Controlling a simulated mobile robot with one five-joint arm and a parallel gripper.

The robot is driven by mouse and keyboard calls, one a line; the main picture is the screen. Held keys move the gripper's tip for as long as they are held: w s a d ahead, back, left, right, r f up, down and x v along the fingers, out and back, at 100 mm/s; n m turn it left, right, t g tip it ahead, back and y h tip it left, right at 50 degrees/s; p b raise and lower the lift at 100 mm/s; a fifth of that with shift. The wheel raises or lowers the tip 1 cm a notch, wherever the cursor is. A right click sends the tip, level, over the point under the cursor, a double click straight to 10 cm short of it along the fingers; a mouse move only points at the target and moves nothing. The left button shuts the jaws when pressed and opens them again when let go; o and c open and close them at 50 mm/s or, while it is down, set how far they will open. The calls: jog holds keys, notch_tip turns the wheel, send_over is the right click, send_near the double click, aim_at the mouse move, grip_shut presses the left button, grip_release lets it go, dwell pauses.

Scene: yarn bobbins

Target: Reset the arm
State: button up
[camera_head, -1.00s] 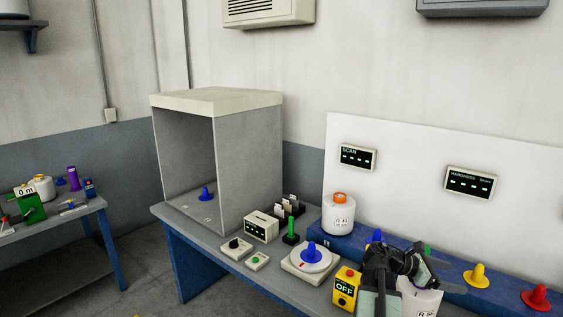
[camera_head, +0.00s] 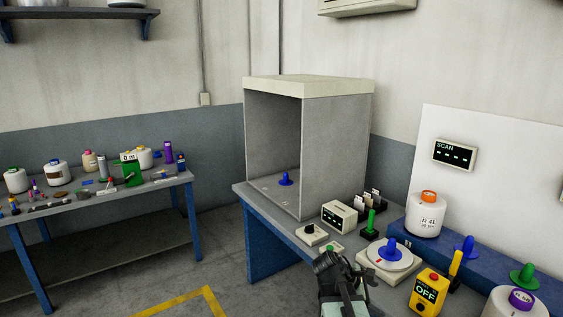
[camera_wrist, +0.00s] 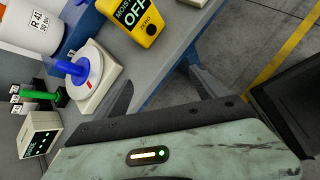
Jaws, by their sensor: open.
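My gripper (camera_head: 342,268) is at the bottom of the head view, in front of the blue bench. No bobbin is in it. In the wrist view its two dark fingers stand apart with floor and bench edge between them (camera_wrist: 160,90). A white bobbin with a purple core (camera_head: 515,300) stands at the lower right of the head view, apart from my gripper and cut off by the picture's edge. A white bobbin with an orange top (camera_head: 427,216), labelled R 41, stands farther back on the bench.
A white turntable with a blue peg (camera_head: 390,254) and a yellow OFF box (camera_head: 428,292) are just right of my gripper. An open grey booth (camera_head: 338,150) stands behind. A second bench (camera_head: 100,196) with bobbins and tools is at left. Open floor (camera_head: 222,250) lies between the benches.

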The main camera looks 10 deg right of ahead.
jog(key=a+f+m+y, duration=0.3)
jog(key=a+m, duration=0.1)
jog(key=a, duration=0.5)
jog(key=s+a+f+m+y+b, duration=0.1)
jog(key=a+f+m+y, duration=0.2)
jog(key=a, duration=0.6)
jog(key=a+f+m+y, duration=0.3)
jog(key=a+m, duration=0.3)
jog(key=a, duration=0.3)
jog(key=shift+s+a+f+m, duration=0.15)
jog(key=shift+s+a+m, duration=0.15)
jog(key=shift+s, duration=0.1)
jog(key=shift+c, duration=0.3)
